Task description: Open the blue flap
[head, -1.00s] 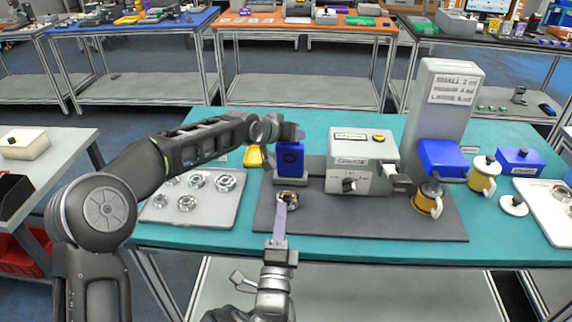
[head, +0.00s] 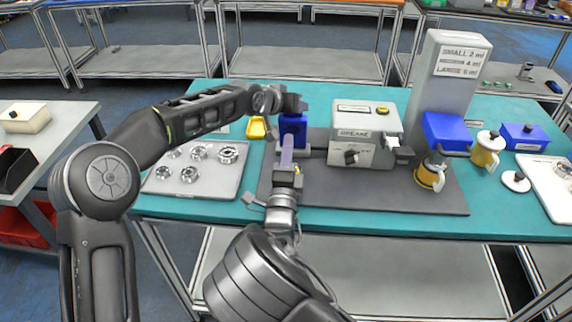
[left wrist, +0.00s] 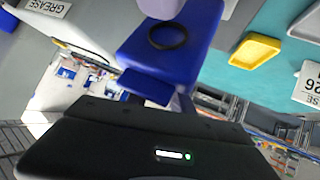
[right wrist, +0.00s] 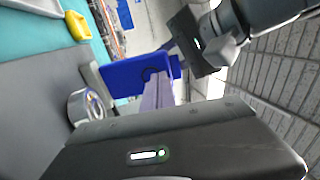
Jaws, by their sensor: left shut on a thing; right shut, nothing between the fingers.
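The blue flap (head: 299,128) is an upright blue panel on the left part of the dark mat, left of the grease machine. A dark ring on its face shows in the left wrist view (left wrist: 190,62) and right wrist view (right wrist: 125,77). My left gripper (head: 292,108) is shut on the flap at its upper edge; the exact grip is partly hidden. My right gripper (head: 288,142), with lavender fingers, is shut and empty in front of the flap. Its fingertips overlap the flap in the right wrist view (right wrist: 156,82); I cannot tell whether they touch.
The grease machine (head: 362,135) stands right of the flap. A tray (head: 213,184) with several metal rings and a yellow bin (head: 257,126) are to the left. A yellow mug (head: 431,175) stands on the right. The front of the dark mat (head: 375,200) is clear.

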